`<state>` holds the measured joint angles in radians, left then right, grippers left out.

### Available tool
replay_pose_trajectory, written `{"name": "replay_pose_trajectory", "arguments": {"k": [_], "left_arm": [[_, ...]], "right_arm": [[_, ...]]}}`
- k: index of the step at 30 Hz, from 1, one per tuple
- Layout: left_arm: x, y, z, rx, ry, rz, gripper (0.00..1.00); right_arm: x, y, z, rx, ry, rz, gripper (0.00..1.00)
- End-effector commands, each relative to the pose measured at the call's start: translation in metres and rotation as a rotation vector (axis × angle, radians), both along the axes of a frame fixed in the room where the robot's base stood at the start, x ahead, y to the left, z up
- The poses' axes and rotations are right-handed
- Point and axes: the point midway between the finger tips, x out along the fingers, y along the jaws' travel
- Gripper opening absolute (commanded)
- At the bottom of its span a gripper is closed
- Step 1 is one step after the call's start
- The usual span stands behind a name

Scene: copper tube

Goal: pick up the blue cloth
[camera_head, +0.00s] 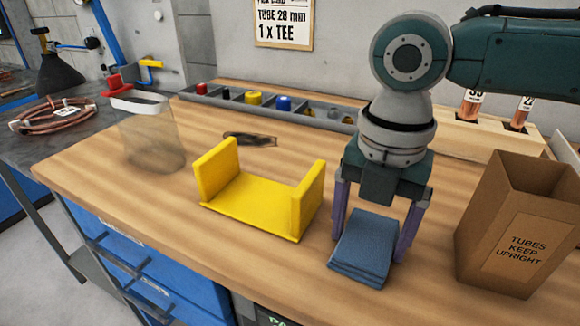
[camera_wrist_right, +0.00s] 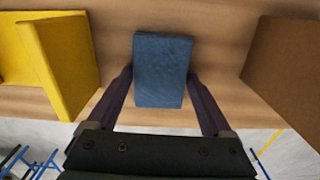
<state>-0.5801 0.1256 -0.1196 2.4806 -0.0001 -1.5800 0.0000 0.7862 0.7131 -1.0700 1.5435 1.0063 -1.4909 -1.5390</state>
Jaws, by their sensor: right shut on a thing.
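The blue cloth (camera_head: 364,248) is a folded, layered pad near the front edge of the wooden bench. My right gripper (camera_head: 368,252) comes down over it from above, with one finger on each side. It is shut on the cloth, gripping its two sides. In the right wrist view the cloth (camera_wrist_right: 162,70) lies between the two dark fingers (camera_wrist_right: 160,95). I cannot tell clearly whether it is lifted off the bench. My left gripper is not in view.
A yellow U-shaped holder (camera_head: 262,192) stands left of the cloth. A cardboard box (camera_head: 515,225) stands close on the right. Behind are a grey divided tray (camera_head: 222,94) and a wooden tube block (camera_head: 455,121). A clear bin (camera_head: 150,135) stands at the left.

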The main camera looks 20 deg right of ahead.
Motion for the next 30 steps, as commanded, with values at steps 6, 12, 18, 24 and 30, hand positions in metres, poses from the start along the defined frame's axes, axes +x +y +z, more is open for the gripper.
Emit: {"name": "replay_pose_trajectory", "arguments": {"k": [6,12,18,24,30], "left_arm": [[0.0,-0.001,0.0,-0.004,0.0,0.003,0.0],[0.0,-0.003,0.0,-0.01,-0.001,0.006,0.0],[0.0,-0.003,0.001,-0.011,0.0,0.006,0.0],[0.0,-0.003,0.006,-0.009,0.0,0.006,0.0],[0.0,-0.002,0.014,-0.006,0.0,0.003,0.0]], "right_arm": [[0.0,0.0,0.0,0.0,0.0,0.0,0.39],[0.0,0.0,0.0,0.0,0.0,0.0,0.29],[0.0,0.0,0.004,0.001,-0.001,0.0,0.29],[0.001,0.0,0.027,0.001,-0.003,0.001,0.29],[0.002,0.0,0.08,0.002,-0.007,0.001,0.29]]}}
